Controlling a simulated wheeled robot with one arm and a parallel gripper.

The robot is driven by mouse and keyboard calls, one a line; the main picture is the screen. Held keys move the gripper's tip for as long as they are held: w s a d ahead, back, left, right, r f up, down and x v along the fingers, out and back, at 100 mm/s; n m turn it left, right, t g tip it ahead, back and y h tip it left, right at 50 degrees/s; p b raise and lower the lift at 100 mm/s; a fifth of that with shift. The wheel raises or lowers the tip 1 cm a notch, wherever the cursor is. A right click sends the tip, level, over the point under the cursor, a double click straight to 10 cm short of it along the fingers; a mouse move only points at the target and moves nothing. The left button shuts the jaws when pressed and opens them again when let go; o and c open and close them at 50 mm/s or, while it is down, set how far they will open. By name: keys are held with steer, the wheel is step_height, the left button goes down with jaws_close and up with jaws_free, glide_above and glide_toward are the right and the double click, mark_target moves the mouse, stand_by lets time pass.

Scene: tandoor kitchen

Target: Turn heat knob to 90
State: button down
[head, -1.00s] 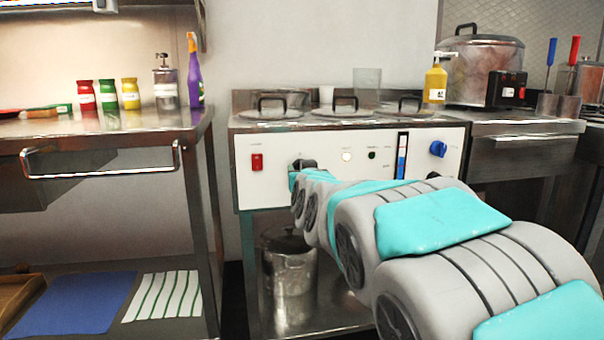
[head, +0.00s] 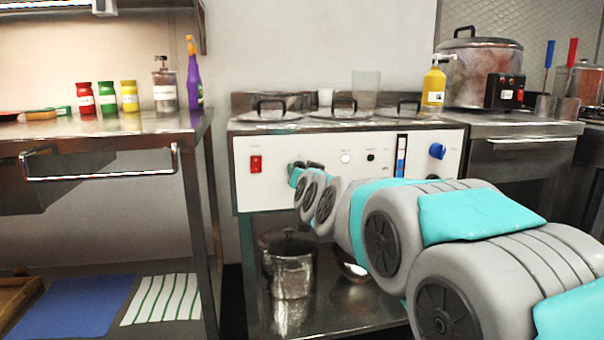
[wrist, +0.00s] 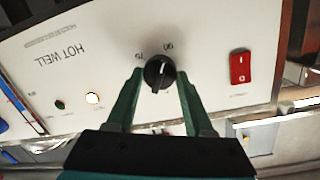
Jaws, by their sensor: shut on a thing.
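The heat knob (wrist: 160,75) is a round black dial on the white HOT WELL panel (wrist: 105,28). In the wrist view the panel is upside down, with the marks 75 and 90 by the knob. The knob's white pointer line aims at the top of the picture, close to the 90 mark; I cannot tell whether it is exactly on it. My gripper (wrist: 160,80) is shut on the knob, one green finger on each side. In the head view my gripper (head: 303,168) is at the panel front and hides most of the knob.
A red switch (head: 255,164) is left of the knob on the panel, a blue knob (head: 437,151) far right. Lidded wells (head: 340,110) are on top. A metal pot (head: 290,265) stands on the shelf below. A steel table (head: 150,128) is at left.

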steer(key=shift+c, duration=1.4)
jaws_free()
steer(key=shift+s, duration=0.15)
steer(key=v, duration=0.7)
steer(key=shift+s, duration=0.25)
steer(key=shift+d, duration=0.1)
steer(key=s+d+f+n+g+h+p, duration=0.15)
steer(key=s+d+f+g, duration=0.25)
steer(key=s+f, duration=0.4)
steer(key=s+d+f+g+p, duration=0.3)
steer(key=s+d+f+g, duration=0.15)
steer(key=s, duration=0.55)
steer(key=s+d+f+g+h+p, duration=0.15)
steer(key=s+d+f+g, duration=0.25)
steer(key=s+f, duration=0.4)
steer(key=s+d+g+p, duration=0.1)
steer(key=s+d+g, duration=0.1)
steer(key=s, duration=0.7)
steer(key=s+d+f+g+h+p, duration=0.1)
steer(key=s+d+g, duration=0.2)
steer(key=s, duration=0.5)
steer(key=shift+s+d+g, duration=0.35)
steer(key=shift+s+d, duration=0.05)
steer(key=shift+d, duration=0.15)
